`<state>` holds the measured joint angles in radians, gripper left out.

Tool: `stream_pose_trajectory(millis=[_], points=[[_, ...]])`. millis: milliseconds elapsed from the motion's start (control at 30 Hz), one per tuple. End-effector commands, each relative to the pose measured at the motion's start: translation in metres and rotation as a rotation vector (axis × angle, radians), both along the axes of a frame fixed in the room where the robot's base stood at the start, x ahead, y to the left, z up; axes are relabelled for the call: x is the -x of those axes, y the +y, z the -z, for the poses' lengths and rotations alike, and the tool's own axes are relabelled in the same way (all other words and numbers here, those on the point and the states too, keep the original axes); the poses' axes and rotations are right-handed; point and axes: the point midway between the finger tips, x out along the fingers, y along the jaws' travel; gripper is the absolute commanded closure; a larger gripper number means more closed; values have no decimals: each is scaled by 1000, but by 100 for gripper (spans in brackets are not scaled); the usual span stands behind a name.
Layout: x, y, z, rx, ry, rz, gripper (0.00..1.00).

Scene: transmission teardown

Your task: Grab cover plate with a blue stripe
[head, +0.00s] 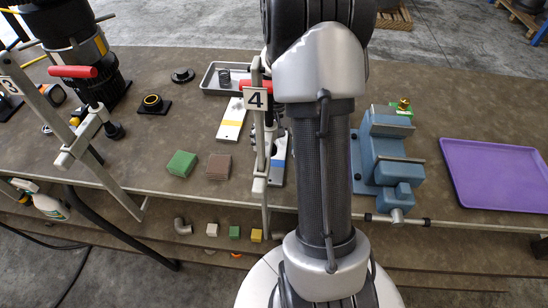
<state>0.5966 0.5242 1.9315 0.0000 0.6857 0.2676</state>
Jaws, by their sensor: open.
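A pale cover plate with a blue stripe (278,172) lies on the workbench, just left of my arm and right of the clamp post labelled 4. The post and my arm hide parts of it. A similar white plate with a yellow-orange stripe (232,117) lies to its left and farther back, in clear sight. My arm rises through the middle of the head view and leaves the picture at the top. My gripper is out of the picture, so its place relative to the plate cannot be seen.
A clamp (260,140) marked 4 stands beside the blue-striped plate. A grey tray (212,91) is behind it. Green (181,164) and brown (219,167) blocks lie left. A blue vise (382,160) and purple tray (490,194) are right. Another clamp (75,148) stands left.

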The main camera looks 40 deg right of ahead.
Motion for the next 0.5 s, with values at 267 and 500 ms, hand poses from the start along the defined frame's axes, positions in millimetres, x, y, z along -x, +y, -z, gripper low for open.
stream_pose_trajectory(millis=[267,500], points=[[0,0,1,0,0,0,21],[0,0,1,0,0,0,37]])
